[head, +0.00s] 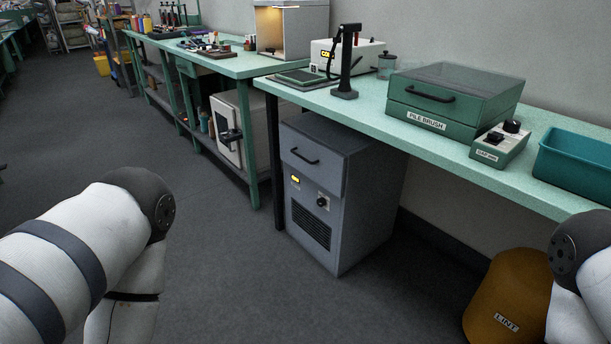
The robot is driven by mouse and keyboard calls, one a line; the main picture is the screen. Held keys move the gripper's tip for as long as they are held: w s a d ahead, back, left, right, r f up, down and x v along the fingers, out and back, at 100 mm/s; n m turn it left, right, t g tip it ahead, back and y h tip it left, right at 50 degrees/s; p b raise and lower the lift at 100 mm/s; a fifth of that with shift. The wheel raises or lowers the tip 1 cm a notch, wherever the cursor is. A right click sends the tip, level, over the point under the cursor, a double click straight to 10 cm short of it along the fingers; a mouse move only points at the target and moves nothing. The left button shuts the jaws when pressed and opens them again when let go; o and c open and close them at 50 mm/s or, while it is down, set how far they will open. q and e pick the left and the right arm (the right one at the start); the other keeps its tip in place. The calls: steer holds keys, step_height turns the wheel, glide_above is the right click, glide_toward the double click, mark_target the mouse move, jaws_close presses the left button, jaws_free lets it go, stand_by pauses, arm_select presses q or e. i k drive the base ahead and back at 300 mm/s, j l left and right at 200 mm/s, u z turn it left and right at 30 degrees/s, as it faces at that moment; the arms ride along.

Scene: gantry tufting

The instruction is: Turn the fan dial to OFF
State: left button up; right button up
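A small grey-green control box (503,150) stands on the green bench top near its front edge, at the right of the head view. It has a black round knob (512,126) on top and a white label that is too small to read surely. A second black dial (321,202) is on the front of the grey cabinet under the bench, beside a small lit yellow display. I cannot tell which is the fan dial, nor either one's setting. Parts of both my arms show at the lower left and lower right; neither gripper is in the picture.
A green PILE BRUSH box (457,92) stands left of the control box, and a teal bin (578,152) right of it. A black stand (346,62) is farther left on the bench. An orange LINT bin (508,295) stands below, beside my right arm. The floor (230,285) ahead is clear.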

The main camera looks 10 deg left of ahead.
mark_target(321, 201)
steer(key=i+z, duration=0.1)
steer(key=i, duration=1.5)
